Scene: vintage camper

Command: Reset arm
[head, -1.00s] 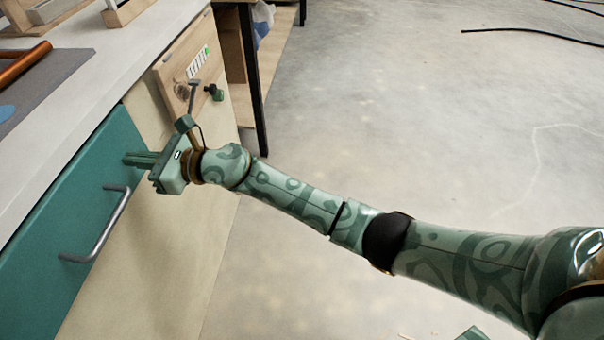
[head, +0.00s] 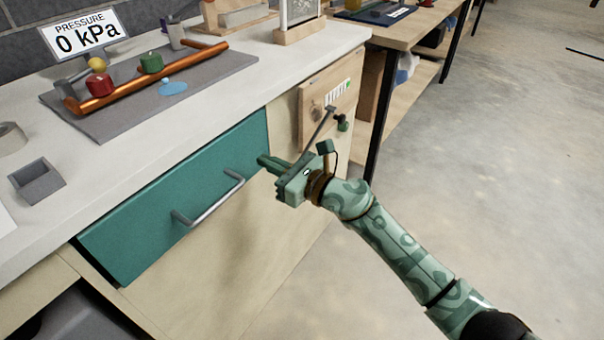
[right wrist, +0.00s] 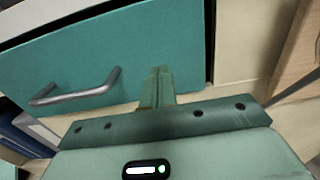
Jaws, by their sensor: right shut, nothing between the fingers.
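My right gripper (head: 268,163) is shut and empty. It points at the right end of the teal drawer front (head: 165,205), close to it; I cannot tell whether the fingertips touch it. In the right wrist view the closed fingers (right wrist: 158,85) stand in front of the teal drawer front (right wrist: 190,40). The grey drawer handle (head: 208,200) is to the left of the fingers and apart from them; it also shows in the right wrist view (right wrist: 78,92). My left gripper is not in view.
The white countertop (head: 215,85) above holds a grey mat (head: 215,68) with a copper pipe (head: 140,88), and a pressure sign (head: 83,32). A wooden panel with a lever and knob (head: 310,95) is right of the drawer. Open concrete floor (head: 480,150) lies to the right.

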